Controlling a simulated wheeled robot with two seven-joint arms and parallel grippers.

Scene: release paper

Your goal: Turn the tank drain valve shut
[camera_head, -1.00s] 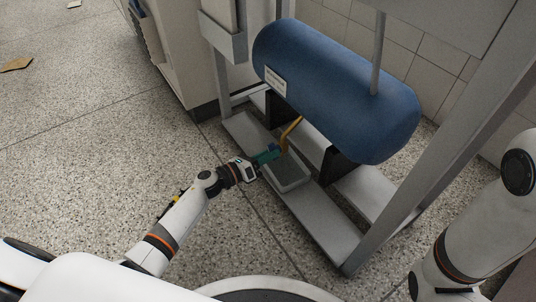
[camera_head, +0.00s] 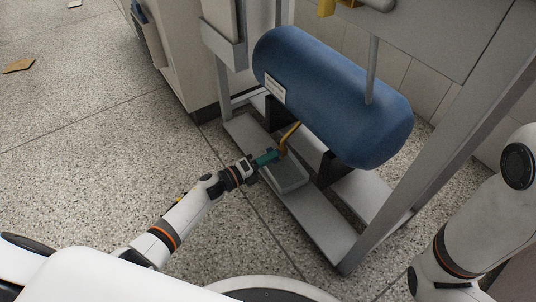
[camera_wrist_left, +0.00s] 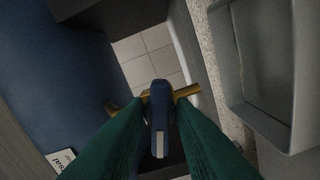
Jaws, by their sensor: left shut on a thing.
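The blue tank (camera_head: 330,95) lies on a grey frame. A brass-coloured drain pipe (camera_head: 291,135) comes down from its underside. In the left wrist view, the drain valve's blue handle (camera_wrist_left: 158,118) stands between my green fingers, with brass pipe (camera_wrist_left: 186,93) showing on both sides behind it. My left gripper (camera_head: 267,157) is shut on the handle; its fingers also show in the left wrist view (camera_wrist_left: 158,140). In the head view the handle is hidden by the fingers. My right arm shows at the right edge, but its gripper is out of view.
A grey tray (camera_head: 290,178) sits on the frame's lower shelf (camera_head: 322,225) below the valve, and also shows in the left wrist view (camera_wrist_left: 238,75). A slanting frame post (camera_head: 430,150) stands right of the tank. A pale cabinet (camera_head: 178,60) stands behind left. The left floor is mostly clear.

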